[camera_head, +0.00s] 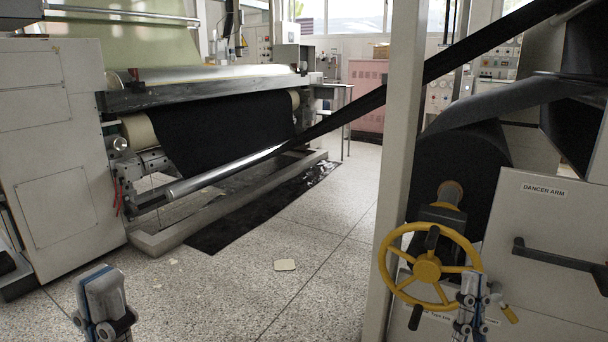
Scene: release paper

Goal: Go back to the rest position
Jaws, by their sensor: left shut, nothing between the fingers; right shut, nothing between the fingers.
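My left gripper (104,305) shows at the bottom left of the head view, pointing up, shut and empty over the speckled floor. My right gripper (471,300) shows at the bottom right, also pointing up, shut and empty. In the picture it overlaps the lower right of a yellow handwheel (427,269); I cannot tell whether it touches the wheel. Only the end parts of both grippers are in view; the rest of the arms is cut off by the lower edge.
A grey machine (60,150) with a black fabric roll (225,135) stands at the left. A pale post (400,120) and a cabinet labelled DANCER ARM (545,230) with a black handle (555,257) stand at the right.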

